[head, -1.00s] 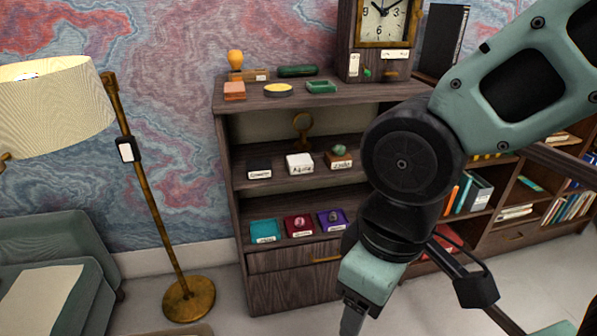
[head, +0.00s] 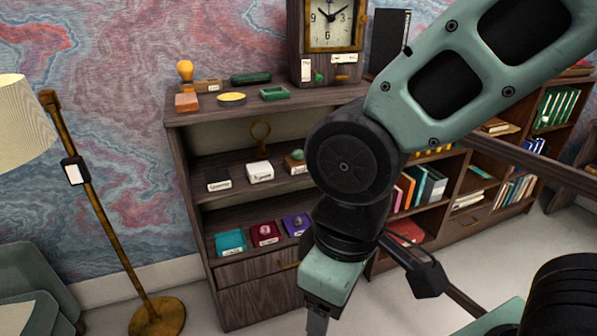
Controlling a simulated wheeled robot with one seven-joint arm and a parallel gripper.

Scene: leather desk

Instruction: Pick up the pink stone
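The pink stone (head: 265,230) sits on a dark red display tray (head: 266,241) on the lower shelf of the wooden bookcase. It is small but fully visible. My gripper (head: 317,326) points down at the bottom of the head view, in front of the bookcase, lower and to the right of the stone. Its fingertips run into the bottom edge of the picture, so I cannot see whether it is open. No stone shows at the visible part of it.
A teal tray (head: 230,243) stands left of the red one, and a purple tray (head: 291,225) with a greyish stone stands right. A floor lamp (head: 97,205) stands at the left. Open floor lies before the bookcase.

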